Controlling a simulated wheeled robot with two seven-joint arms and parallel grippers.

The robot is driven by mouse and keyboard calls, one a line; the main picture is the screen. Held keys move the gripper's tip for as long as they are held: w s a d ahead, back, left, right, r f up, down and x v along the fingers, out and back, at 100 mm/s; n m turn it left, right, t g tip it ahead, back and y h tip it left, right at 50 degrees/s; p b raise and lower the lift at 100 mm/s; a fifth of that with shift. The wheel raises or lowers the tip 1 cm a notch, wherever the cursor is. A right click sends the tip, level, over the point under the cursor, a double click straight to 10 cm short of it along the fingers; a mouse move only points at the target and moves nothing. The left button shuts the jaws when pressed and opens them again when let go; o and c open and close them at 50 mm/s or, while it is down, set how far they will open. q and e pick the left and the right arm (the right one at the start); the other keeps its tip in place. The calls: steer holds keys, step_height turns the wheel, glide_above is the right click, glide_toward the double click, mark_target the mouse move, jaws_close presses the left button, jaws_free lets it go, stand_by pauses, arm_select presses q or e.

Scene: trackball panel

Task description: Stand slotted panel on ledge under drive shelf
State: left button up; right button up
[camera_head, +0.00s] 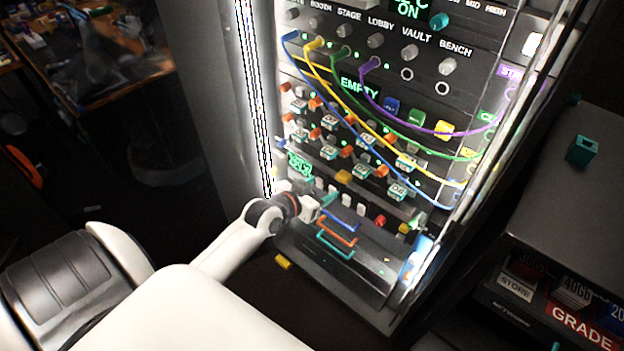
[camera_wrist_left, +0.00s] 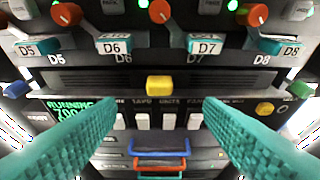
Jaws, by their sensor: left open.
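My left gripper (camera_head: 318,205) is at the lower front of the rack. In the left wrist view its two teal fingers (camera_wrist_left: 160,108) are spread wide with nothing between them. A dark, wide panel with fine horizontal lines (camera_wrist_left: 95,80), which looks like the slotted panel, lies just below the drive shelf's D5 to D8 row (camera_wrist_left: 160,46). A yellow knob (camera_wrist_left: 160,85) is at its lower middle, ahead of the fingers and apart from them. Whether the panel rests on a ledge, and how it tilts, I cannot tell. My right gripper is not in view.
White switches (camera_wrist_left: 168,121) sit below the yellow knob. Blue, orange and teal handles (camera_head: 337,236) stick out lower down. Coloured cables (camera_head: 400,140) hang across the rack above. A yellow block (camera_head: 283,261) lies at the rack's foot. A dark counter (camera_head: 565,200) stands at right.

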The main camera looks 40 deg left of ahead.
arm_select(q)
steer(key=shift+v, duration=1.45)
